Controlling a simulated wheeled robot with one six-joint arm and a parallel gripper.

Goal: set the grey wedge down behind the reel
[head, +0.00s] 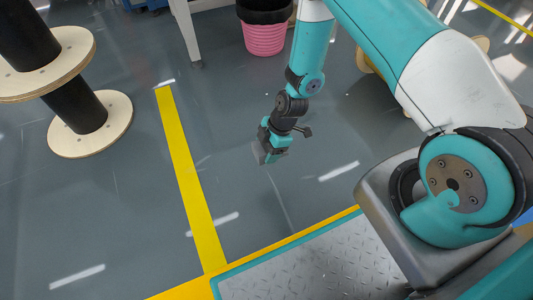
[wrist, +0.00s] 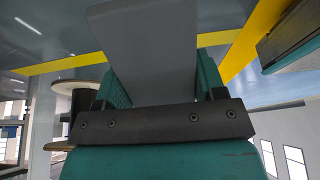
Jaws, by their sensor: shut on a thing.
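The grey wedge (wrist: 150,45) is between the teal fingers of my gripper (wrist: 160,95) in the wrist view, its broad flat face toward the camera. In the head view my gripper (head: 272,153) hangs low over the open floor, right of the yellow line, with a small grey part of the wedge (head: 259,153) showing at its left side. A reel with a black core and pale wooden flanges (head: 106,132) stands at the left, well apart from my gripper. A reel (wrist: 80,75) also shows at the left of the wrist view.
Another black core and wooden flange (head: 70,65) sit above the reel's lower flange. A yellow floor line (head: 190,180) runs between reel and gripper. A pink bin (head: 264,38) and a white table leg (head: 186,30) stand at the back. The floor around the gripper is clear.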

